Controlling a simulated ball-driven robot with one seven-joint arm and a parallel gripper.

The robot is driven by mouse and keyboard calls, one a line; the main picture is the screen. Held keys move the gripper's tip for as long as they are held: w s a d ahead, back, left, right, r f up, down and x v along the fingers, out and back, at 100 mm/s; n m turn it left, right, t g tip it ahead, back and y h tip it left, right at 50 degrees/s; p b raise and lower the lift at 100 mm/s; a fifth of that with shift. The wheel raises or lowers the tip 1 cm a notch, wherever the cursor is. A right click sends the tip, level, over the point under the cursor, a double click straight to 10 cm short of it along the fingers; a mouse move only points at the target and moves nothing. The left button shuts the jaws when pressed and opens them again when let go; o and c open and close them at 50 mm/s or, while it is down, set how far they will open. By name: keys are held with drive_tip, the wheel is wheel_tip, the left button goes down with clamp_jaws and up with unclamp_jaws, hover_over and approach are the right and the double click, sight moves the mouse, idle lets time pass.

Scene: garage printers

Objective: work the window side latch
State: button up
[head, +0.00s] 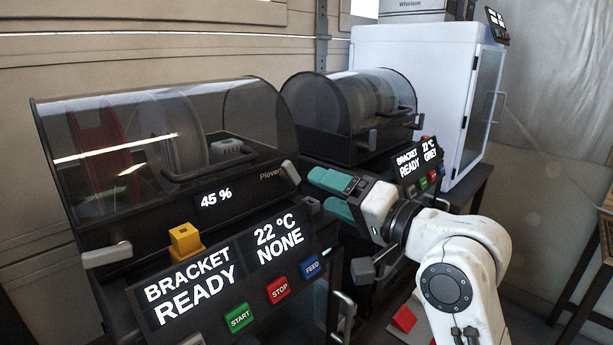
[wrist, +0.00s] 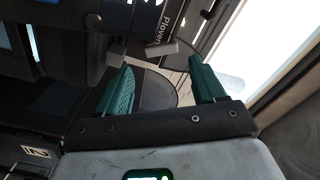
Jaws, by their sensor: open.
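The near printer (head: 140,265) has a clear domed lid (head: 230,115), which looks closed. A pale grey latch (head: 290,171) sits at the right end of the lid's front edge, by the "Plover" label. It also shows in the wrist view, apparently the pale block (wrist: 161,48). A second pale latch (head: 107,254) sits at the left front. I cannot tell which is on the window side. My gripper (head: 316,190), with green fingers, is open and empty just right of the right latch. In the wrist view its fingers (wrist: 160,70) stand apart, with the pale block beyond the gap.
A second printer (head: 350,115) stands behind my gripper, with a white cabinet (head: 415,70) beyond. A yellow block (head: 185,241) sits on the near printer's front. The panel has START (head: 239,317), STOP (head: 278,289) and FEED (head: 312,267) buttons below my gripper.

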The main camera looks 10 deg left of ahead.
sight(291, 177)
drive_tip(key=p+x, duration=0.1)
drive_tip(key=x, duration=0.6)
drive_tip(key=shift+w+a+p, duration=0.25)
drive_tip(key=shift+a+p, duration=0.05)
drive_tip(key=shift+a, duration=0.05)
drive_tip(key=c, duration=0.8)
